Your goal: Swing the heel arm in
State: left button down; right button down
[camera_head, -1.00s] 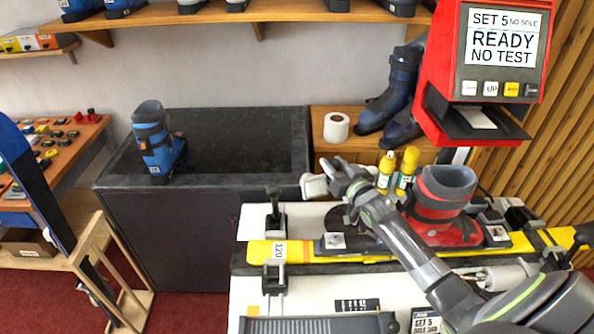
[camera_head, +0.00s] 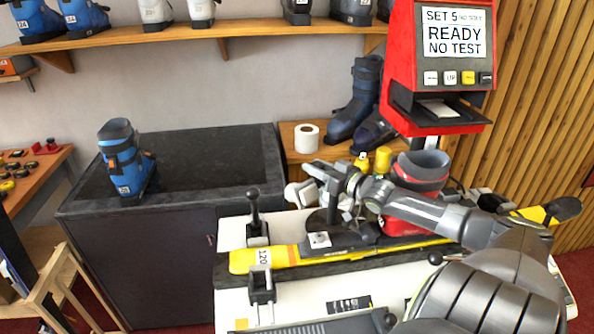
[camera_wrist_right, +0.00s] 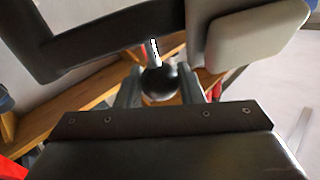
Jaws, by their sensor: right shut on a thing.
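My right gripper (camera_head: 350,195) reaches in from the right, over the yellow ski (camera_head: 290,254). In the right wrist view its fingers (camera_wrist_right: 160,88) are closed on a black ball knob (camera_wrist_right: 159,82) on a short metal stem. Just beyond the knob are a dark arm, seemingly the heel arm (camera_wrist_right: 110,32), and a light grey pad (camera_wrist_right: 258,30). In the head view a pale pad (camera_head: 298,194) shows left of the gripper. A red and grey boot (camera_head: 420,172) stands on the ski, partly hidden by my arm. My left gripper is not in view.
A red tester (camera_head: 437,65) reads "SET 5, READY, NO TEST". Two yellow bottles (camera_head: 382,160) stand behind my gripper. A black clamp lever (camera_head: 254,208) stands at the left of the white bench. A blue boot (camera_head: 124,158) is on the dark counter (camera_head: 205,160).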

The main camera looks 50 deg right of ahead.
jog(key=shift+s+d+f, duration=0.1)
jog(key=shift+d+f, duration=0.05)
jog(key=shift+f, duration=0.1)
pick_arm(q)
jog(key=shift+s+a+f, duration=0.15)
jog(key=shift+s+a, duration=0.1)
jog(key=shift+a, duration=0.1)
pick_arm(e)
jog(key=shift+r, duration=0.2)
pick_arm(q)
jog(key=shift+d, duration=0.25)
pick_arm(e)
jog(key=shift+r, duration=0.1)
jog(key=c, duration=1.2)
grip_release()
jog(key=shift+w+y, duration=0.2)
jog(key=shift+y, duration=0.1)
jog(key=shift+o, duration=0.9)
jog(key=shift+w, duration=0.2)
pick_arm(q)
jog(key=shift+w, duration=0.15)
pick_arm(e)
jog(key=shift+s, duration=0.1)
